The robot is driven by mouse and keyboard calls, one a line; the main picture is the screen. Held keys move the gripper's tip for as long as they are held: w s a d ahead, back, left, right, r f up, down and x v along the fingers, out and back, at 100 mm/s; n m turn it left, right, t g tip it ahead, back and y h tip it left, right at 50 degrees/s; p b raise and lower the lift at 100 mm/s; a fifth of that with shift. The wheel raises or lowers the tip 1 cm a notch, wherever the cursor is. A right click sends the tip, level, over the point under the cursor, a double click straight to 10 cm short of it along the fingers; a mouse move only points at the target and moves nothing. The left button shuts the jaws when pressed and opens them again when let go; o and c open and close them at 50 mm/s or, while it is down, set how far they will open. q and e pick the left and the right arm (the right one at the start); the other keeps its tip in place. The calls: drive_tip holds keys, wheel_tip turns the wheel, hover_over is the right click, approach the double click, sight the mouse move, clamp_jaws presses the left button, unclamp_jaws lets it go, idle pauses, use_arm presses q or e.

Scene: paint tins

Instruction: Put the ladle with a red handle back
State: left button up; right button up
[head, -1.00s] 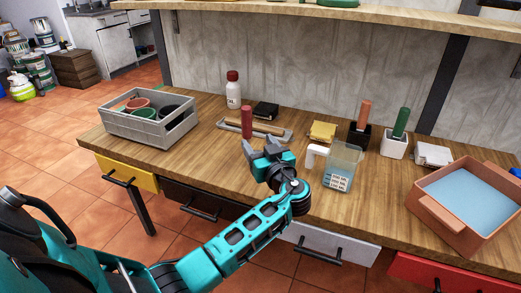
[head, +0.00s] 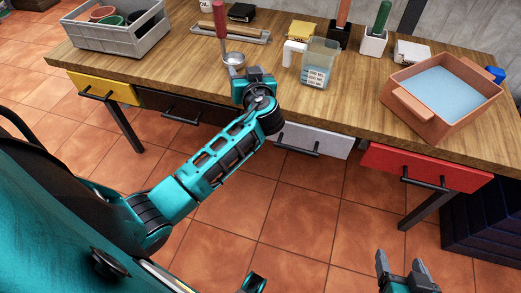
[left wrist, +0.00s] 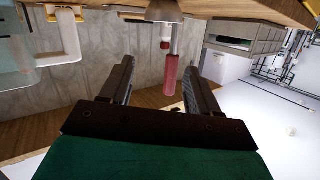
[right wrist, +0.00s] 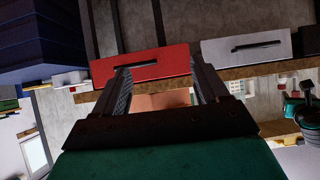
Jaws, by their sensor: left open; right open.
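The ladle with a red handle (head: 222,22) stands upright on the wooden table, its metal bowl (head: 234,59) at the bottom near the front edge. My left gripper (head: 250,77) is open and empty, just in front of the bowl and apart from it. In the left wrist view, which is upside down, the red handle (left wrist: 171,74) shows beyond and between the open fingers (left wrist: 160,85). My right gripper (head: 405,262) is open and empty, low in front of the table, facing the red drawer (right wrist: 140,66).
A clear jug (head: 317,62) with a white handle stands right of the ladle. Behind it is a grey tray (head: 258,39). A grey crate (head: 118,45) with pots is at left, a terracotta tray (head: 420,112) with blue liquid at right. Black (head: 339,37) and white (head: 374,44) holders stand behind.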

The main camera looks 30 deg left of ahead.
use_arm(q)
drive_tip(key=s+d+f+m+h, duration=0.7)
drive_tip(key=s+d+f+h, duration=0.2)
drive_tip(key=s+d, duration=0.15)
drive_tip(key=s+d+m+h+p, duration=0.1)
drive_tip(key=s+d+h+p, duration=0.1)
drive_tip(key=s, duration=0.3)
drive_tip(key=s+d+m+h+p, duration=0.2)
drive_tip(key=s+p, duration=0.1)
drive_tip(key=s, duration=0.3)
drive_tip(key=shift+s+d+f+p, duration=0.2)
drive_tip(key=shift+d+f+p, duration=0.15)
drive_tip(key=shift+f, duration=0.1)
use_arm(e)
drive_tip(key=shift+s+d+r+h, duration=0.25)
drive_tip(key=shift+d+r, duration=0.25)
drive_tip(key=shift+r, duration=0.25)
drive_tip(key=shift+s+d+r+h, duration=0.15)
drive_tip(key=shift+s+d+r, duration=0.2)
drive_tip(key=shift+d+r, duration=0.25)
